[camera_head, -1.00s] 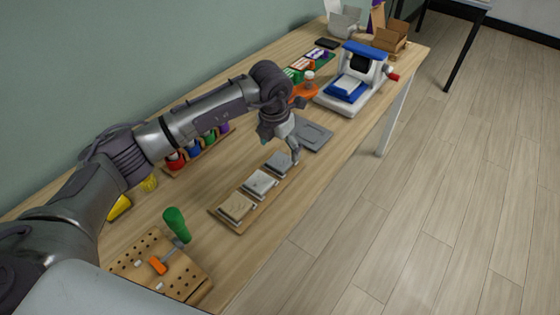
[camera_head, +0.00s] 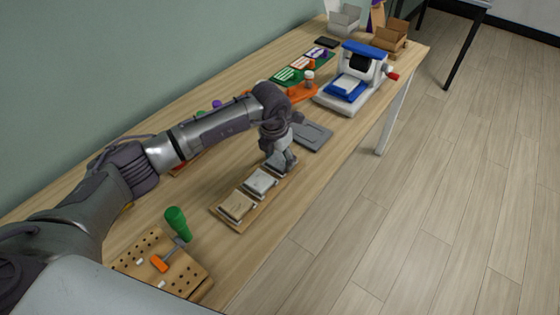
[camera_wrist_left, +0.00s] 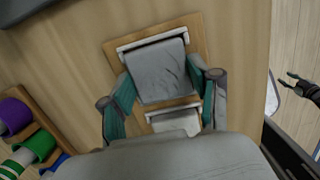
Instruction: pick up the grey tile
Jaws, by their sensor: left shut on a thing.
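The grey tile (camera_wrist_left: 160,70) lies at the far end of a wooden rack (camera_head: 228,223), mostly hidden behind my left gripper in the head view. My left gripper (camera_head: 283,166) is down over that end of the rack. In the wrist view its two teal-lined fingers (camera_wrist_left: 165,98) are on either side of the grey tile, shut on it. The tile still appears to lie at the rack, with no clear gap below it. My right gripper (camera_wrist_left: 288,79) shows small at the right edge of the wrist view, with its fingertips apart.
A light tile (camera_head: 260,182) and a beige tile (camera_head: 236,206) lie on the same rack. A grey tray (camera_head: 315,135) is just beyond it. A blue-and-white press (camera_head: 352,82) stands farther back.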

